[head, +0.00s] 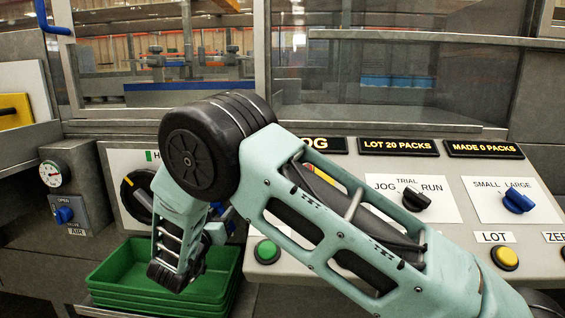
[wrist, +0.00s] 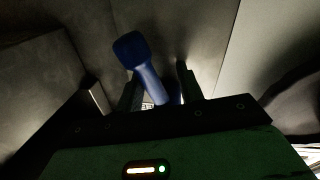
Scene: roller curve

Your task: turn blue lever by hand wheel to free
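The blue lever (wrist: 141,62) shows in the wrist view, with a wide rounded end and a narrower shaft that runs down between my fingers. My gripper (wrist: 160,85) is open around the shaft, with a gap towards the right finger; whether the left finger touches it I cannot tell. In the head view my arm covers most of this area, and only small blue parts of the lever (head: 228,214) show beside my wrist. The black hand wheel (head: 132,198) is partly hidden behind my arm on the white panel.
A stack of green trays (head: 112,270) stands below my wrist. A green button (head: 266,251) is close to my arm. The jog/run knob (head: 416,198), small/large knob (head: 518,201) and yellow lot button (head: 505,258) are on the right panel. An air valve (head: 66,214) is at left.

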